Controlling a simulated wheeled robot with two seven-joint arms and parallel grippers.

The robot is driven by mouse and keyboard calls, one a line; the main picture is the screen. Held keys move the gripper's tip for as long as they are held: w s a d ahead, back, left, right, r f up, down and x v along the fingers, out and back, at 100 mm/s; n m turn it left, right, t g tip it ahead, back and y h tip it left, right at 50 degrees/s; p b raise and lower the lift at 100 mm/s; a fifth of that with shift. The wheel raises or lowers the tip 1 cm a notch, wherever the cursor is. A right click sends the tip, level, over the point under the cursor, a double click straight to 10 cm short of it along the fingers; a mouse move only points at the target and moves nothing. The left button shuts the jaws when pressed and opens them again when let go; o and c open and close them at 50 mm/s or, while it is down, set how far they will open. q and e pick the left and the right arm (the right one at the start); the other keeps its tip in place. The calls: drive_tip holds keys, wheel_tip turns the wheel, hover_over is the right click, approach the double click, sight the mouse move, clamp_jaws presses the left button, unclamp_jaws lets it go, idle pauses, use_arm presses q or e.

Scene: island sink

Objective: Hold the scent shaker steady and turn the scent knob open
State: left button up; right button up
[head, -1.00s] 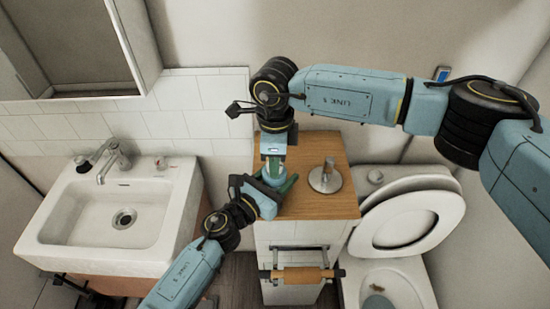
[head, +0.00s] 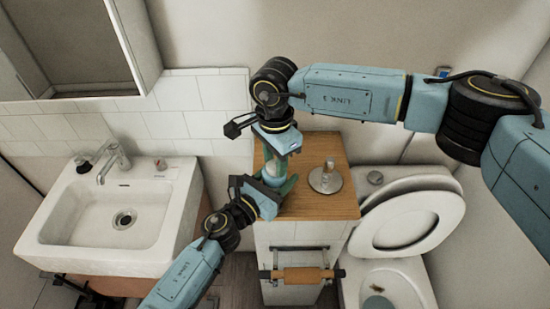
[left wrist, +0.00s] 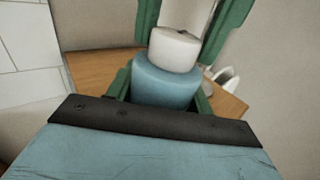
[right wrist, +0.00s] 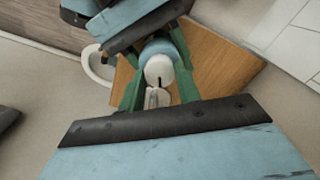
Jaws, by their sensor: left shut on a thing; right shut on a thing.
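The scent shaker (left wrist: 165,86) is a blue cylinder standing upright on the wooden cabinet top. Its white scent knob (left wrist: 174,50) sits on top and also shows in the right wrist view (right wrist: 158,70). My left gripper (head: 279,186) comes in low from the front, shut on the blue body. My right gripper (head: 273,158) points down from above, its green fingers shut on the white knob from both sides. A dark slot mark shows on the knob in the right wrist view. The right gripper hides much of the shaker in the head view.
A metal dispenser (head: 326,180) stands close to the right of the shaker on the cabinet top (head: 335,205). A white sink (head: 60,235) is at left and an open toilet (head: 405,218) at right. A tiled wall (head: 205,105) stands behind. A towel bar (head: 300,274) is below.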

sight(275, 164)
use_arm(q)
drive_tip(key=shift+f, duration=0.1)
idle(0.4)
use_arm(e)
drive_tip(key=o, duration=1)
drive_tip(key=shift+r, duration=0.1)
wheel_tip(275, 164, up, 12)
drive_tip(key=shift+f, duration=0.1)
use_arm(q)
drive_tip(key=o, duration=1.1)
drive_tip(key=shift+o, duration=0.2)
